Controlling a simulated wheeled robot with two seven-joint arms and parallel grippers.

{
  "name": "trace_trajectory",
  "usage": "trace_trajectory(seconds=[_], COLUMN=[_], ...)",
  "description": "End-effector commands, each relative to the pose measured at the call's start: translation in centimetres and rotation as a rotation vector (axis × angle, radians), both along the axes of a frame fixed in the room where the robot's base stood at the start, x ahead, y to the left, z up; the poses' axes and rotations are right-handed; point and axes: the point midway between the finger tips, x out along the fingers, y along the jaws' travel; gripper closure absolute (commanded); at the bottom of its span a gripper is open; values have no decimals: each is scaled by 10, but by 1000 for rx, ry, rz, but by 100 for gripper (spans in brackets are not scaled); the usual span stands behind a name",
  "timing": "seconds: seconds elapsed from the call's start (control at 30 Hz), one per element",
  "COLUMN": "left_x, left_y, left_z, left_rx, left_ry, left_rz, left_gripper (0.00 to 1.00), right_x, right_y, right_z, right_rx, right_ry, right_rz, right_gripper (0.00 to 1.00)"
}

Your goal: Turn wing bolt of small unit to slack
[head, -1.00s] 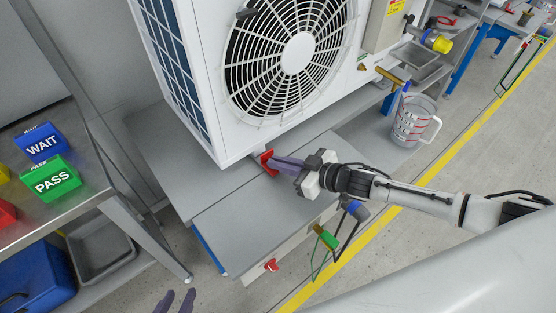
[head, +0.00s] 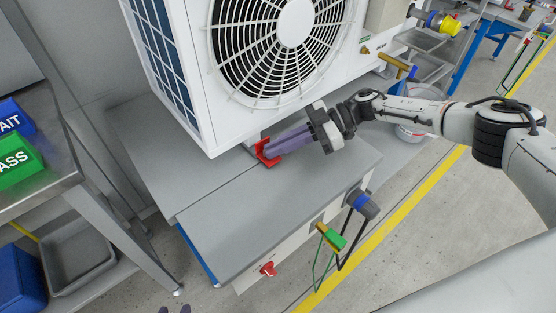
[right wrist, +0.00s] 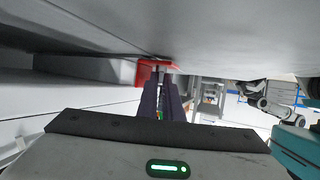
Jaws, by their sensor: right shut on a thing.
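A red wing bolt (head: 266,158) sits at the foot of the white fan unit (head: 180,75), at the seam of the grey bench top. My right gripper (head: 279,146) reaches it from the right and is shut on it, with dark purple fingers partly covering it. In the right wrist view the red bolt (right wrist: 148,70) shows at the tips of the fingers (right wrist: 160,88), close under the unit's underside. My left gripper (head: 174,310) shows only two fingertips at the bottom edge, apart and empty.
The grey bench top (head: 270,205) is clear in front. A red knob (head: 268,269) and a green-handled valve (head: 331,238) are on the bench front. A side table with PASS and WAIT blocks (head: 20,160) is at left.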

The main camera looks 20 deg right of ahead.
Motion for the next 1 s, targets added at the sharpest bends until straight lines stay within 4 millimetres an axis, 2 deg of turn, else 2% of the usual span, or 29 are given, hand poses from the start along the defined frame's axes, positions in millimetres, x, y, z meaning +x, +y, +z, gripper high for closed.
trace_trajectory(seconds=[0.03,0.1,0.4,0.87,0.9,0.97,1.0], left_x=[-1,0,5,0,0,0,0], left_y=[-2,-3,-6,-8,-8,-8,-8], left_z=[-12,-14,-15,-15,-15,-15,-15], left_rx=[-10,-23,-55,-61,-61,-62,-61], left_ry=[-3,-11,-34,-27,-28,-28,-29], left_rz=[5,11,28,31,30,31,30], left_gripper=[69,69,69,69,69,69,69], right_x=[3,4,3,3,3,3,3], right_y=[0,0,1,3,3,3,3], right_z=[-6,-5,-1,2,2,2,1], right_rx=[0,1,3,6,6,6,5], right_ry=[-6,-5,-3,-2,-2,-2,-2], right_rz=[21,54,132,142,142,144,142], right_gripper=[100,100,100,100,87,77,75])
